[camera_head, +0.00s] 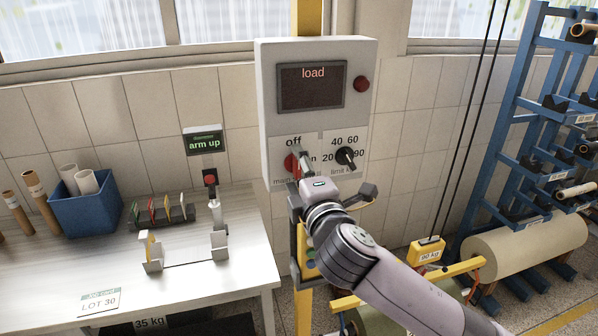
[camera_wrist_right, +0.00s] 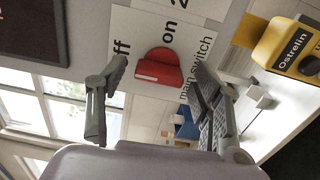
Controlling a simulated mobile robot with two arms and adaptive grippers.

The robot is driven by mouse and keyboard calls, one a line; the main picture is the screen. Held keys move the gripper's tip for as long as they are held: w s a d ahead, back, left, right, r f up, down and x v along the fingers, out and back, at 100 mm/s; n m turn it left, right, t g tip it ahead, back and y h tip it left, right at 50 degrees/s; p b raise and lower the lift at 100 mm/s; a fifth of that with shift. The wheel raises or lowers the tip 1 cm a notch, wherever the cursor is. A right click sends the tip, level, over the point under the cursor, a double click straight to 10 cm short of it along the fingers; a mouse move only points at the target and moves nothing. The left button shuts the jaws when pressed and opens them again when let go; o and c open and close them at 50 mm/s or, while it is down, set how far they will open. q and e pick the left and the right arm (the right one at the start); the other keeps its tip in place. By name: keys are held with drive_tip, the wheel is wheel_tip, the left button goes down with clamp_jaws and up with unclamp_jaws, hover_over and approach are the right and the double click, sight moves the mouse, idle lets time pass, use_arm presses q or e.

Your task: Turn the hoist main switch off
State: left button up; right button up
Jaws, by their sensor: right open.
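The hoist main switch (camera_head: 290,162) is a red knob low on the grey control box (camera_head: 365,60), by the words "off" and "on". It shows large in the right wrist view (camera_wrist_right: 160,66), where I cannot tell for sure which word it points to. My right gripper (camera_head: 301,166) is in front of the knob and partly hides it in the head view. In the wrist view its two fingers stand open on either side of the knob, with visible gaps. I cannot tell how far the fingertips are from the panel. My left gripper is not in view.
A black limit knob (camera_head: 346,156) sits right of the switch; a red button (camera_head: 361,84) and a display reading "load" (camera_head: 312,86) are above. A table (camera_head: 215,285) with a blue bin (camera_head: 82,212) stands left. Hanging cables (camera_head: 470,100) and a blue rack (camera_head: 510,130) are right.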

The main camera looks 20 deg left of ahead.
drive_tip(key=v, duration=1.2)
drive_tip(key=shift+w, duration=0.1)
